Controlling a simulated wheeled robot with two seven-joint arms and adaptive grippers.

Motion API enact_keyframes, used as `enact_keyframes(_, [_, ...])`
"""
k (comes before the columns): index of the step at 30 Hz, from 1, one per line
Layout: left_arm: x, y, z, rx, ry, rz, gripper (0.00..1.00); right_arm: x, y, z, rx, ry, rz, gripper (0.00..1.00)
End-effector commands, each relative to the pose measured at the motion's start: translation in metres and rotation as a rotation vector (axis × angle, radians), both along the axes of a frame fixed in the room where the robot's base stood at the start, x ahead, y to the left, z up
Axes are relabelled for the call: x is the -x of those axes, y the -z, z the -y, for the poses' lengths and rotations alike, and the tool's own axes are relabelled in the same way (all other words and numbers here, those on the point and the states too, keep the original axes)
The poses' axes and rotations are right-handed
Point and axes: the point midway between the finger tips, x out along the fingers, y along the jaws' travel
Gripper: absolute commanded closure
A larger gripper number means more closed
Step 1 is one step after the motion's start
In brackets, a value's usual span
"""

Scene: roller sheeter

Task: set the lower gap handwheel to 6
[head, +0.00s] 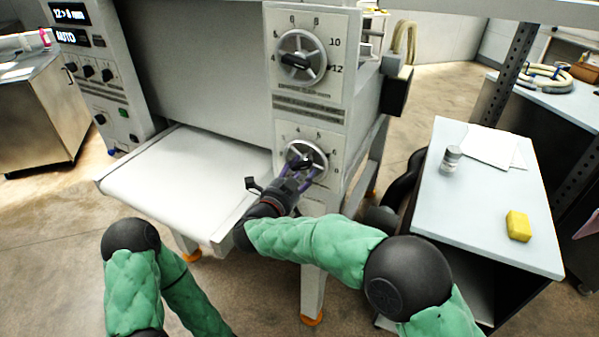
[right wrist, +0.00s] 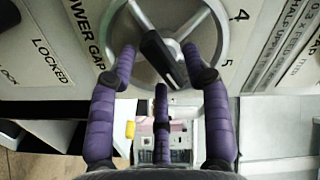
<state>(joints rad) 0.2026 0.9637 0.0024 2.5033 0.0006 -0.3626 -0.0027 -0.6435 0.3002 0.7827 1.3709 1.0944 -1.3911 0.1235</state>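The lower gap handwheel (head: 324,153) is a silver spoked wheel with a black bar across its hub, low on the machine's front panel. In the right wrist view the wheel (right wrist: 211,22) fills the top, beside the printed "LOWER GAP". My left gripper is outside the view.
The upper handwheel (head: 303,57) is above on the same panel. A white feed table (head: 180,180) juts out at left, beside a control panel (head: 97,75) showing "12>6 mm" and "AUTO". A side table (head: 485,215) at right carries a jar (head: 451,159), papers and a yellow block (head: 518,226).

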Motion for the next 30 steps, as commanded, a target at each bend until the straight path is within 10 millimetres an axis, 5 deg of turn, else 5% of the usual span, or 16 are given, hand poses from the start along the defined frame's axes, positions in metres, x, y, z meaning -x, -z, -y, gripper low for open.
enact_keyframes(8, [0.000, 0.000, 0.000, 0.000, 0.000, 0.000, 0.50, 0.013, -0.001, -0.007, -0.001, -0.002, 0.002, 0.51])
enact_keyframes(21, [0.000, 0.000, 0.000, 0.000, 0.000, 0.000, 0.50, 0.086, -0.001, -0.044, 0.000, -0.004, 0.001, 0.51])
enact_keyframes(30, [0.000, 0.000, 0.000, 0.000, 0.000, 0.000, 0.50, 0.107, 0.000, -0.054, 0.001, -0.001, -0.001, 0.51])
